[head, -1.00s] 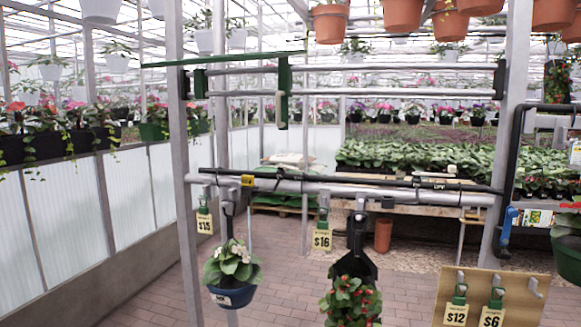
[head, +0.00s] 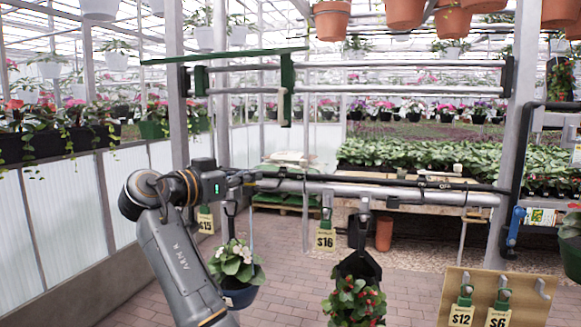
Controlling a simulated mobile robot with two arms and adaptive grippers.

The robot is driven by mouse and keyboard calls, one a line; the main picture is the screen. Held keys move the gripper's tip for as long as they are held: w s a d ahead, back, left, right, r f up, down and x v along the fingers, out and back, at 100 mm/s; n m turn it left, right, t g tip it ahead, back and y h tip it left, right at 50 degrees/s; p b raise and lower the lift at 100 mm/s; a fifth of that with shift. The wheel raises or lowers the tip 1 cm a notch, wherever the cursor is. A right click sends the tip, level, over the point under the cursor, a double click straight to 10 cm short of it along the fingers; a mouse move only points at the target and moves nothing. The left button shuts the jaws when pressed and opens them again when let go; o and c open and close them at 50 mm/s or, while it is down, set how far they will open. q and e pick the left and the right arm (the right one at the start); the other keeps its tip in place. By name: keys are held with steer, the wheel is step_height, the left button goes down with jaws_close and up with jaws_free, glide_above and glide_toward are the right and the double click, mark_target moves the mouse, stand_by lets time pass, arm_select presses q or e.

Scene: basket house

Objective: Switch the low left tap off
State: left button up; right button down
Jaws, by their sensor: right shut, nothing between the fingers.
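My right gripper (head: 247,178) reaches in from the lower left and is shut and empty. Its fingertips are at the left part of the low black pipe (head: 345,180), where a small yellow fitting, likely the low left tap, showed earlier. The gripper now hides that fitting, so its handle position cannot be seen. I cannot tell whether the fingertips touch it. My left gripper is not in view.
A grey rail (head: 400,194) runs along the black pipe. A potted white-flowered plant (head: 238,268) and a red-flowered plant (head: 355,300) hang below, with price tags (head: 325,238) between. Upright posts (head: 512,140) stand at the sides.

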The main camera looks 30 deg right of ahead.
steer(key=p, duration=0.7)
glide_toward(304, 166)
steer(key=x, duration=0.5)
steer(key=shift+w+r, duration=0.4)
steer(key=shift+w, duration=0.05)
steer(key=shift+x, duration=0.75)
steer(key=shift+f, duration=0.2)
steer(key=shift+s+d+f, duration=0.1)
steer(key=d+n+t+b, duration=0.1)
steer(key=n+t+y+b, duration=0.1)
steer(key=t+b, duration=0.1)
steer(key=shift+s+d+f, duration=0.1)
steer(key=shift+s+d, duration=0.1)
steer(key=shift+d, duration=0.2)
steer(key=shift+w+d+r+n+t+y+b, duration=0.15)
steer(key=shift+d+n+t+y+b, duration=0.35)
steer(key=shift+d, duration=0.4)
steer(key=shift+w+d+r+n+t+y+b, duration=0.1)
steer(key=shift+d+n+t+y+b, duration=0.15)
steer(key=shift+d+n+t+y, duration=0.4)
